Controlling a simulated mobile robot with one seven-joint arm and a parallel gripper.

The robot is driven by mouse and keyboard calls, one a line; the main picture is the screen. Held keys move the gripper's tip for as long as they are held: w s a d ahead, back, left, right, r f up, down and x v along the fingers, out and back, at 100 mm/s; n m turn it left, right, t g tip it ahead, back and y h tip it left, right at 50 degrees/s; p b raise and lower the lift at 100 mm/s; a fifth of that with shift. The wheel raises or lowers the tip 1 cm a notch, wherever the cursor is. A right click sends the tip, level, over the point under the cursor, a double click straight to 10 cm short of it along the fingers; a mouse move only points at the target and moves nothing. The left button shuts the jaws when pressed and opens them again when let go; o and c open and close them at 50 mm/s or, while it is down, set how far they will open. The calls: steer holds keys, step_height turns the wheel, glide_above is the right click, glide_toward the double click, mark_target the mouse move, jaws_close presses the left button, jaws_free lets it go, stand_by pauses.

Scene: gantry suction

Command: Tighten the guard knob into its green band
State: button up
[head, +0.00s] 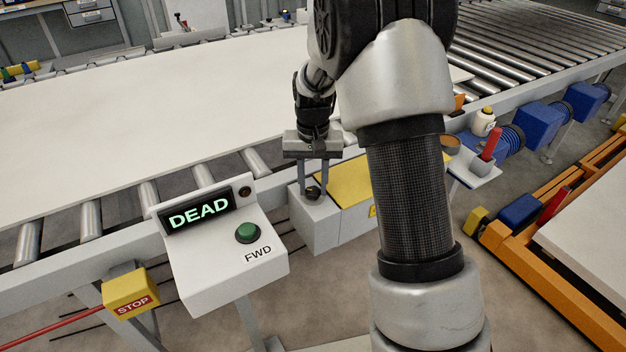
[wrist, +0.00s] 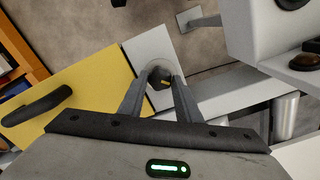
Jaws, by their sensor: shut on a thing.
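The guard knob (head: 313,192) is a small dark round knob on top of a light grey box beside the conveyor. My gripper (head: 313,188) points down at it, with its two fingers on either side of the knob and shut on it. In the wrist view, the knob (wrist: 161,79) shows between the fingertips (wrist: 160,82), with a small yellow mark on it. I cannot make out a green band around the knob; the fingers hide part of its surroundings. The yellow guard (head: 345,180) adjoins the box and has a dark handle (wrist: 37,104) in the wrist view.
A control box (head: 225,255) with a "DEAD" display (head: 199,213) and a green FWD button (head: 248,232) stands left of the knob. A yellow STOP box (head: 131,291) hangs at lower left. A large pale sheet (head: 150,95) covers the roller conveyor. An orange frame (head: 500,235) lies right.

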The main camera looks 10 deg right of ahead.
mark_target(313, 189)
steer(key=o, duration=1.1)
steer(key=shift+c, duration=0.2)
steer(key=shift+r, duration=0.1)
step_height(313, 189, up, 17)
steer(key=p, duration=0.4)
steer(key=shift+r, duration=0.15)
